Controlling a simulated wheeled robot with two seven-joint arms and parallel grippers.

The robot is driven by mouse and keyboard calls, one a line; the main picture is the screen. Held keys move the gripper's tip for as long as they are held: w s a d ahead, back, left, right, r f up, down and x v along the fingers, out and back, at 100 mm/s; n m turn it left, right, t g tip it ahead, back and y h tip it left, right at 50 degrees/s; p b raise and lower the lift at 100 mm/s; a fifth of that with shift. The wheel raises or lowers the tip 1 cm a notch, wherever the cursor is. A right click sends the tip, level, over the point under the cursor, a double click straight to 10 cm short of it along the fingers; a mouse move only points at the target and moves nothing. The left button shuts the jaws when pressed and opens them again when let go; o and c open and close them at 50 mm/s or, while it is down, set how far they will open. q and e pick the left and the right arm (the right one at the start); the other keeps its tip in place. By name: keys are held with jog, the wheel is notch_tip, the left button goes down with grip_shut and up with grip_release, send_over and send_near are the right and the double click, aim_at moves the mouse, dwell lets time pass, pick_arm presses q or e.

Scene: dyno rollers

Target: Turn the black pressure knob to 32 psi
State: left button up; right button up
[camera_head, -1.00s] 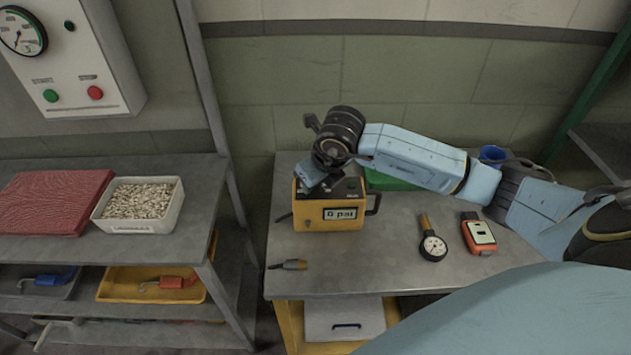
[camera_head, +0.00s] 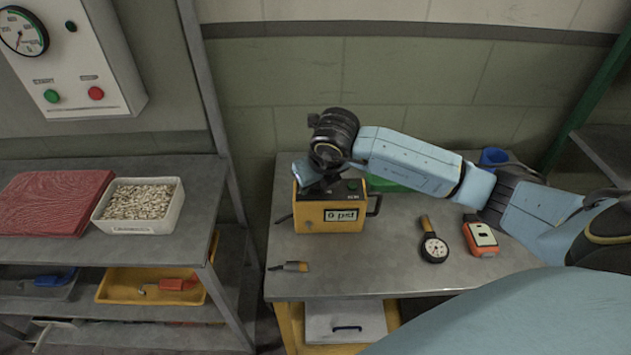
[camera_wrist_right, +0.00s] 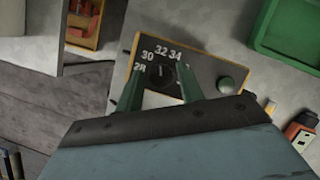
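The yellow box (camera_head: 322,221) stands on the right-hand table. Its front display (camera_head: 341,215) appears to read 0 psi. In the wrist view its dark top panel (camera_wrist_right: 208,70) shows the numbers 30, 32 and 34 around the black knob (camera_wrist_right: 158,76), with another partly hidden number at each end. I cannot clearly read the knob's setting. My right gripper (camera_head: 310,183) is over the box top. In the wrist view the right gripper (camera_wrist_right: 158,92) has its fingers apart, one to each side of the knob, with gaps visible. My left gripper is not in view.
A green button (camera_wrist_right: 226,84) sits beside the knob. A round gauge (camera_head: 434,248), an orange device (camera_head: 481,237) and a small cable end (camera_head: 289,266) lie on the table. A green bin (camera_head: 388,184) and blue cup (camera_head: 493,157) stand behind. The table's front middle is clear.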

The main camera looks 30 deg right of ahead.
jog(key=shift+o, duration=0.8)
jog(key=v, duration=1.3)
jog(key=shift+r, duration=0.25)
